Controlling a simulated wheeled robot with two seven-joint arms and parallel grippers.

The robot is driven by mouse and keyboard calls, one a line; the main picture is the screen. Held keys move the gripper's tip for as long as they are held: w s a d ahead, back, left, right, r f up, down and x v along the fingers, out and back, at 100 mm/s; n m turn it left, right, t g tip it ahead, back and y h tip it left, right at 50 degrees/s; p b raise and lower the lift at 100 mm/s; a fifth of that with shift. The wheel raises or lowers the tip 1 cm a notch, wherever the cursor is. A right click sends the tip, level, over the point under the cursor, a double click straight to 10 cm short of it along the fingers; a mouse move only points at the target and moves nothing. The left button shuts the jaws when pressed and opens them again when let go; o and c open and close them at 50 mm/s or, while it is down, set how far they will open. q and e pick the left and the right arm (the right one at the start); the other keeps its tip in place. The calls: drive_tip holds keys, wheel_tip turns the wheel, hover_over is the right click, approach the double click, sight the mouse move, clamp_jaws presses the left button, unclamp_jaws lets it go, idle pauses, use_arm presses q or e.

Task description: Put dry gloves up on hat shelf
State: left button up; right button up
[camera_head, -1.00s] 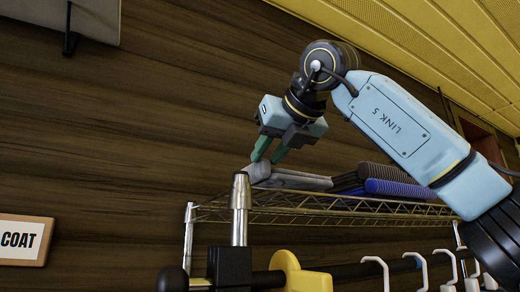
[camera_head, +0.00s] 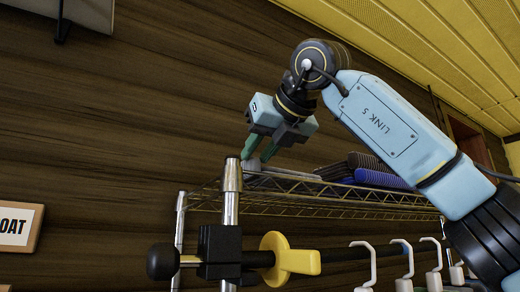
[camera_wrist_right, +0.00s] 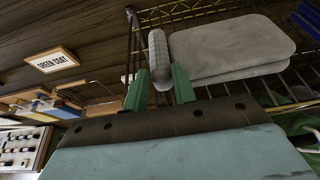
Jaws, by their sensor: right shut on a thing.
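My right gripper (camera_head: 258,153) is at the left end of the wire hat shelf (camera_head: 300,203), just above its edge. It is shut on a grey ribbed glove (camera_wrist_right: 158,60), which shows as a narrow roll between the two green fingers in the right wrist view. Flat grey gloves (camera_wrist_right: 230,48) lie on the shelf right beside it; they also show in the head view (camera_head: 290,174). I cannot tell whether the held glove rests on the shelf. My left gripper is not in view.
Dark and blue folded things (camera_head: 375,178) lie farther right on the shelf. A metal post (camera_head: 231,190) stands at the shelf's left end. Below are a rail with a yellow clamp (camera_head: 285,260) and several white hooks (camera_head: 363,262). A wooden wall is behind.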

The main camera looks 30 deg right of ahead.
drive_tip(key=shift+f, duration=0.3)
drive_tip(key=o, duration=1.1)
